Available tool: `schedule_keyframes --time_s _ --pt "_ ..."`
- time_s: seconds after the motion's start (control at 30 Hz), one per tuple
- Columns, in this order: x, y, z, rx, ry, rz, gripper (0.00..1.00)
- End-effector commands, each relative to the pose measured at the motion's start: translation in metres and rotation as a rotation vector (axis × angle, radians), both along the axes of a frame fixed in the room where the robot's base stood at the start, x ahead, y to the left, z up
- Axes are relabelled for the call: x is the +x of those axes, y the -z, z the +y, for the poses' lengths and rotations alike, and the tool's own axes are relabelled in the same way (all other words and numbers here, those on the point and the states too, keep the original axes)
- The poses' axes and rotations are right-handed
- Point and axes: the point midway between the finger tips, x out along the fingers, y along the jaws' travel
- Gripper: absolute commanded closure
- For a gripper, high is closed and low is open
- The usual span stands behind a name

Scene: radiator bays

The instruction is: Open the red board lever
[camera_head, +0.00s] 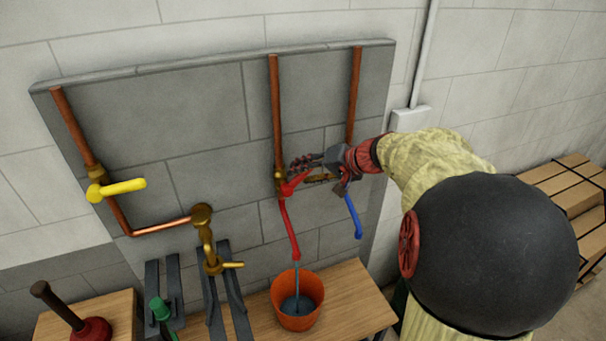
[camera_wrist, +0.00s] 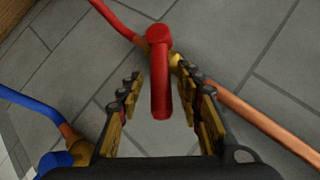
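The red board lever (camera_head: 290,187) is on the valve at the lower end of the middle copper pipe. In the wrist view the lever (camera_wrist: 160,85) points from its round pivot toward my gripper, at an angle to the pipe. My gripper (camera_head: 302,172) is at the lever, coming from the right. Its fingers (camera_wrist: 163,105) are spread, one on each side of the lever's free end, with visible gaps on both sides. In the head view the gripper partly hides the lever and valve.
A red hose (camera_head: 290,230) runs from the valve toward an orange bucket (camera_head: 297,318) on a wooden bench (camera_head: 350,300). A blue hose (camera_head: 353,215) hangs close beside my gripper. A yellow lever (camera_head: 124,187) and a brass tap (camera_head: 207,240) are farther left.

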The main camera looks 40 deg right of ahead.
Motion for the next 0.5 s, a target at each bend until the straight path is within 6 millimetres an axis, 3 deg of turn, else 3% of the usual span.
schedule_keyframes --time_s 0.5 --pt "-0.074 -0.054 -0.024 -0.002 0.004 -0.001 0.64"
